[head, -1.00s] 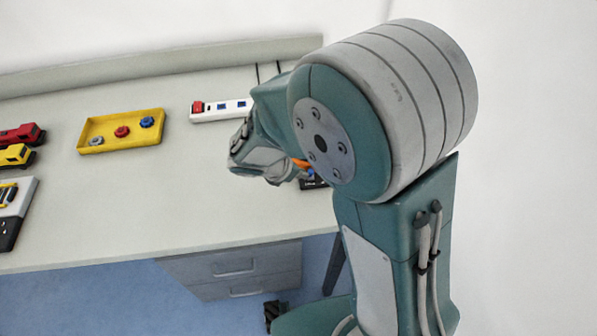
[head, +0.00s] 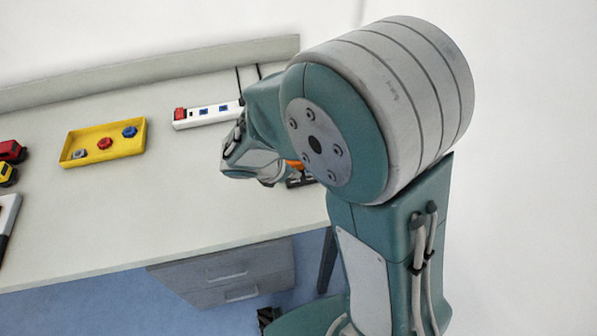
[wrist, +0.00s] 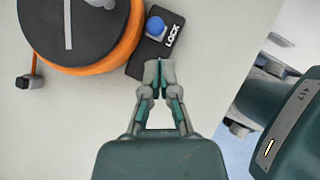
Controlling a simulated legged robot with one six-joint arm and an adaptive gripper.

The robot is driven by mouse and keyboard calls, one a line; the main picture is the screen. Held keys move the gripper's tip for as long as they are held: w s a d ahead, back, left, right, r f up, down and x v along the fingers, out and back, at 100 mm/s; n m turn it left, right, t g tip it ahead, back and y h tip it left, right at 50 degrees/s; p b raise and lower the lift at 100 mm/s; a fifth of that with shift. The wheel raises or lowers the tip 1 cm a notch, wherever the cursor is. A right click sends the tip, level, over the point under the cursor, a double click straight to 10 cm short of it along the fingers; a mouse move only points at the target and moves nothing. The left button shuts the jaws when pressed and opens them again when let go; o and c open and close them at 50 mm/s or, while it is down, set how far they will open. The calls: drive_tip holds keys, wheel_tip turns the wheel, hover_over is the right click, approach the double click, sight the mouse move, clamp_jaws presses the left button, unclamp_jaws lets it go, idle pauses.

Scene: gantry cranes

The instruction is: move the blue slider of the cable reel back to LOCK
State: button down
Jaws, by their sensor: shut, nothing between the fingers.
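The cable reel (wrist: 103,35) is a dark disc with an orange rim at the upper left of the wrist view. A black plate marked LOCK (wrist: 169,42) joins its right side. The round blue slider (wrist: 155,26) sits on that plate, beside the LOCK lettering. My gripper (wrist: 159,64) is shut and empty, its fingertips at the plate's near edge, just below the slider in the picture. I cannot tell whether the fingertips touch the plate. In the head view my arm hides most of the reel; only a bit of orange (head: 295,164) and dark plate show.
A white power strip (head: 207,115) with a red switch lies behind my gripper. A yellow tray (head: 70,151) with several knobs stands to the left, and toy vehicles (head: 9,152) lie at the far left. The table's middle is clear.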

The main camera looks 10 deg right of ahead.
drive_tip(key=shift+a+f+v, duration=0.45)
drive_tip(key=shift+a+v, duration=0.2)
drive_tip(key=shift+v, duration=4.95)
drive_tip(key=s+d+r+m+t+y, duration=0.1)
drive_tip(key=s+d+r+m+y, duration=0.2)
drive_tip(key=m, duration=0.8)
drive_tip(key=s+d+r+m+t+y, duration=0.1)
drive_tip(key=s+d+r+m+y, duration=0.2)
drive_tip(key=s+d+r+m, duration=0.4)
drive_tip(key=s+d+m, duration=0.1)
drive_tip(key=s+m, duration=0.2)
drive_tip(key=m, duration=0.2)
drive_tip(key=shift+y, duration=0.4)
